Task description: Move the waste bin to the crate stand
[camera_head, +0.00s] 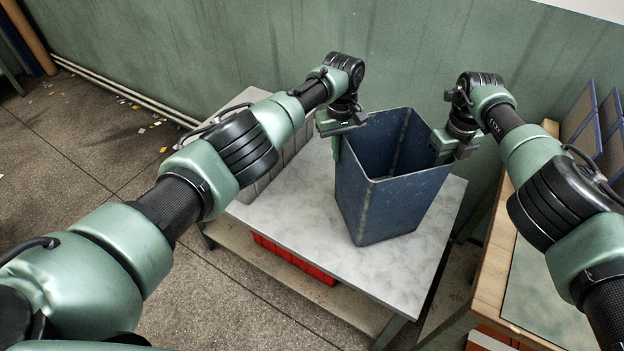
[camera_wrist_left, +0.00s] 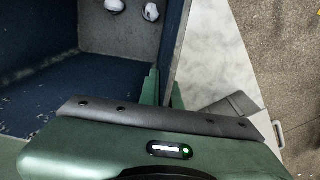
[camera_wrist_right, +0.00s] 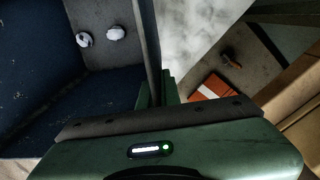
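The waste bin (camera_head: 390,195) is a dark blue, square, open-topped tub, upright over the pale marble-look tabletop; I cannot tell whether its base touches. My left gripper (camera_head: 338,140) is at the bin's left rim. In the left wrist view its green fingers (camera_wrist_left: 164,90) sit close together on either side of the bin wall (camera_wrist_left: 178,40), shut on it. My right gripper (camera_head: 440,150) is at the right rim, and in the right wrist view its fingers (camera_wrist_right: 156,90) are likewise shut on the bin wall (camera_wrist_right: 149,40). White crumpled pieces (camera_wrist_left: 150,12) lie inside the bin. No stand is clearly identifiable as the crate stand.
The marble-look table (camera_head: 290,220) has clear top to the bin's left and front. A wood-edged workbench (camera_head: 487,270) stands close on the right, with blue panels (camera_head: 580,115) behind. A green wall is behind; open floor lies left.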

